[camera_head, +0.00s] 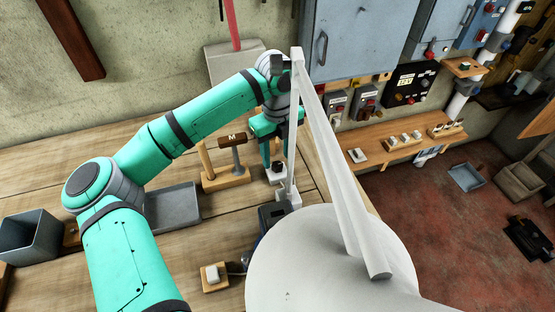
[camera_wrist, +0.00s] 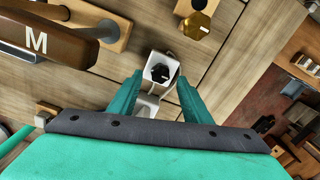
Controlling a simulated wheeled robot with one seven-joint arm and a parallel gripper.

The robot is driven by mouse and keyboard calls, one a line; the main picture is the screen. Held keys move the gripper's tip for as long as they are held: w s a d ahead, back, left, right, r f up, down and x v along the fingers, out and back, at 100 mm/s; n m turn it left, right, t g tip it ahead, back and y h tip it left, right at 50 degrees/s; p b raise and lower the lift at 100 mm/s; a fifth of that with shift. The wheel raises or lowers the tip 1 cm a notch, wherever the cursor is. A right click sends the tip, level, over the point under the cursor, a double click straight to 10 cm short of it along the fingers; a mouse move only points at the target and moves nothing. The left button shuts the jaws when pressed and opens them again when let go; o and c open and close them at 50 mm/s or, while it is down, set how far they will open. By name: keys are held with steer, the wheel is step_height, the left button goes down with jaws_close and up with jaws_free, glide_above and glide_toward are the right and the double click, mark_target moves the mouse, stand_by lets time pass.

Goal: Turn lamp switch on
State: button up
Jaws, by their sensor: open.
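A white desk lamp stands on the wooden bench, its big shade (camera_head: 320,262) near the camera and its jointed arm (camera_head: 335,165) rising behind. A small white box with a black knob (camera_wrist: 159,72) sits by the lamp's post; I take it for the lamp switch. The knob also shows in the head view (camera_head: 278,166). My gripper (camera_wrist: 160,84) is open and points down at this box, with one finger on each side of the knob in the picture. In the head view my gripper (camera_head: 275,153) is just above the box. Whether the fingers touch it, I cannot tell.
A mallet (camera_head: 232,141) in a wooden stand is close on the left of my gripper. A grey tray (camera_head: 175,208) and a grey bin (camera_head: 30,237) lie further left. A wooden block with a white piece (camera_head: 213,274) sits near the shade. The lamp arm borders my gripper's right.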

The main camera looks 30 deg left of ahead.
mark_target(277, 167)
steer(key=shift+f, duration=1.4)
steer(key=c, duration=1)
steer(key=shift+c, duration=0.2)
steer(key=shift+m, duration=0.3)
steer(key=m, duration=0.2)
steer(key=shift+m, duration=0.4)
steer(key=m, duration=0.3)
steer(key=shift+m, duration=0.3)
steer(key=m, duration=0.6)
steer(key=shift+m, duration=0.6)
